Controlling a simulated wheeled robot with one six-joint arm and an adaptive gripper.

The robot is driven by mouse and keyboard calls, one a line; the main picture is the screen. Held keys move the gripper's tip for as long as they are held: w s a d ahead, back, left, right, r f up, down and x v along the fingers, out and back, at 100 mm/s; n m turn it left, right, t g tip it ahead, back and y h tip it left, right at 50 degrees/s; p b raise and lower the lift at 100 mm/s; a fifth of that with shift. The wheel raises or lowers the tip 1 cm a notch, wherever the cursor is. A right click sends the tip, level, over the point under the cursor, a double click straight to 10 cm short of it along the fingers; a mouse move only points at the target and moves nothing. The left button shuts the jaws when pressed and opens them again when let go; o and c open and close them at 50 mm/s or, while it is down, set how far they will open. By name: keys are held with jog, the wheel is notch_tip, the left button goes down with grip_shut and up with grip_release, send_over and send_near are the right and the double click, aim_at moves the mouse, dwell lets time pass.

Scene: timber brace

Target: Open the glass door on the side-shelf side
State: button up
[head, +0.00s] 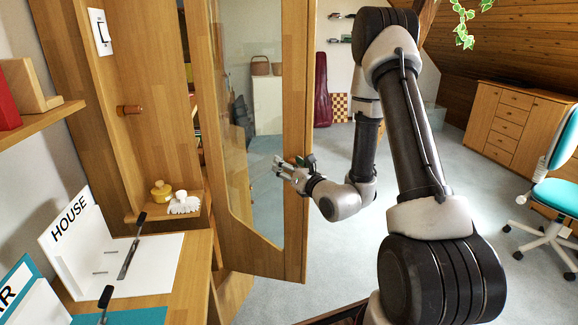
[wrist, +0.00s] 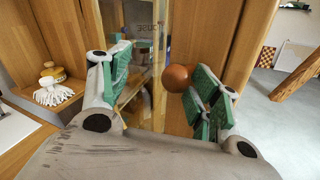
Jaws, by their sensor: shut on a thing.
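The glass door (head: 297,110) has a wooden frame around a clear pane and stands in the middle of the head view. The knob lies against the right finger. Contact on the left finger cannot be made out. In the head view my gripper hides the knob.
A small side shelf (head: 150,214) holds a yellow pot (head: 161,191) and a white brush-like item (head: 184,203). A desk (head: 190,275) with a HOUSE board (head: 75,240) is at lower left. Open carpet (head: 345,235) lies right of the door.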

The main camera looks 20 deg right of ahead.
dwell(0.3)
notch_tip(320, 180, up, 10)
dwell(0.5)
dwell(0.3)
